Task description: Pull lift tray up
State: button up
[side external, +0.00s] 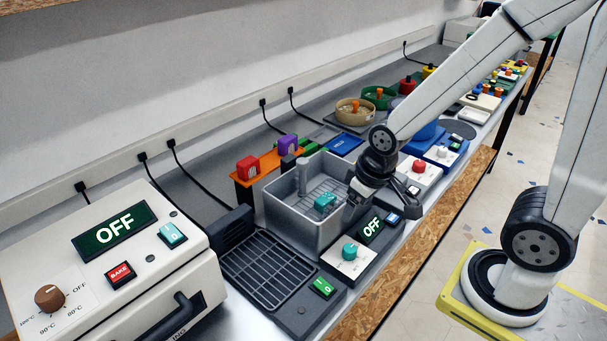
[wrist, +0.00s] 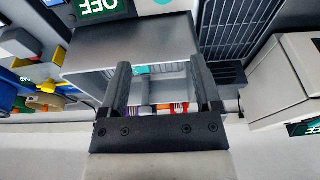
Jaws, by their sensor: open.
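A grey open-topped tub (side external: 290,219) stands in the middle of the side view; its wall also shows in the wrist view (wrist: 130,45). Inside it is the lift tray (side external: 303,204), a grey slatted tray with an upright grey post (side external: 302,177) at its back left. A teal part (side external: 325,201) lies on the tray, and a bit of teal shows in the wrist view (wrist: 142,70). My gripper (side external: 353,199) is at the tub's right side, apart from the post. In the wrist view its two fingers (wrist: 160,66) are spread, with nothing held between them.
A control box with a teal knob (side external: 350,250) and an OFF display stands in front of the tub. A black grate (side external: 268,268) lies to its left, beside a white oven (side external: 130,262). An orange stand (side external: 262,167) with coloured blocks is behind. More stations continue along the bench.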

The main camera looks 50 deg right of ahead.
aim_at(303, 161)
jog(key=w+d+r+m, duration=0.1)
jog(key=w+r+m, duration=0.1)
jog(key=w, duration=0.4)
jog(key=w+d+r+m+g, duration=0.1)
jog(key=w+d+r+m, duration=0.1)
jog(key=w, duration=0.4)
jog(key=w+d+r+m+g, duration=0.1)
jog(key=w+d+r+m, duration=0.1)
jog(key=w+m, duration=0.2)
jog(key=shift+w+d, duration=0.2)
jog(key=shift+w, duration=1.15)
jog(key=shift+w+d+r+m+g, duration=0.2)
jog(key=shift+w+d+m+g, duration=0.1)
jog(key=shift+w+m, duration=0.25)
jog(key=shift+f, duration=0.1)
jog(key=shift+f, duration=3.8)
grip_shut()
